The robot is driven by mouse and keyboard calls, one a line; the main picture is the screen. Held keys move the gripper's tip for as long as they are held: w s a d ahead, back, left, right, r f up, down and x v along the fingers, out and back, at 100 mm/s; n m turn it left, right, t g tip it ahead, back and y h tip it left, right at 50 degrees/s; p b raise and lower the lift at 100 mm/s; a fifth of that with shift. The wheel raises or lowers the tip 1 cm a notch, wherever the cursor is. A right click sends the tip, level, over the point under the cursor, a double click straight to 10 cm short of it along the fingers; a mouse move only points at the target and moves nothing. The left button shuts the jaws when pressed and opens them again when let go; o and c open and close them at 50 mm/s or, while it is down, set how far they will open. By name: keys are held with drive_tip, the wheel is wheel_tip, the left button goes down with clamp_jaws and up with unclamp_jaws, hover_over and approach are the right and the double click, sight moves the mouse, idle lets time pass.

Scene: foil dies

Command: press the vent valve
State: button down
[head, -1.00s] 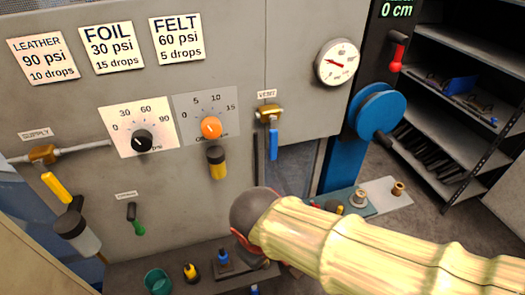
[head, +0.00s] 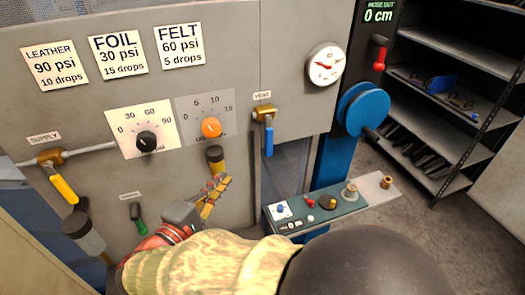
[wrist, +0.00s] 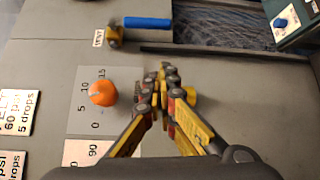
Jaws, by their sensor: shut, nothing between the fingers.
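The vent valve is a brass body (head: 264,112) with a blue lever (head: 269,142) hanging down, under a VENT label on the grey panel. In the wrist view its brass body (wrist: 115,36) and blue lever (wrist: 147,22) show near the top. The lever is not hidden in either view.
The orange knob (head: 211,127) and the black psi knob (head: 146,141) are left of the valve. The supply valve's yellow lever (head: 63,188) is at far left. A round gauge (head: 325,63) and a blue wheel (head: 363,108) are to the right, above a small control panel (head: 320,219).

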sight(269, 143)
drive_tip(key=shift+r+m+t, duration=0.3)
drive_tip(key=shift+r+m, duration=0.4)
drive_tip(key=shift+r, duration=0.1)
drive_tip(key=shift+w+d, duration=0.1)
drive_tip(key=s+d+x, duration=0.1)
drive_tip(key=d+x, duration=0.1)
drive_tip(key=x, duration=1)
drive_tip(key=shift+d, duration=0.5)
drive_tip(key=shift+w+b, duration=0.1)
drive_tip(key=shift+b, duration=0.3)
drive_tip(key=shift+d+f+n+h+b, duration=0.2)
drive_tip(key=shift+d+n+h+b, duration=0.1)
drive_tip(key=shift+b, duration=0.15)
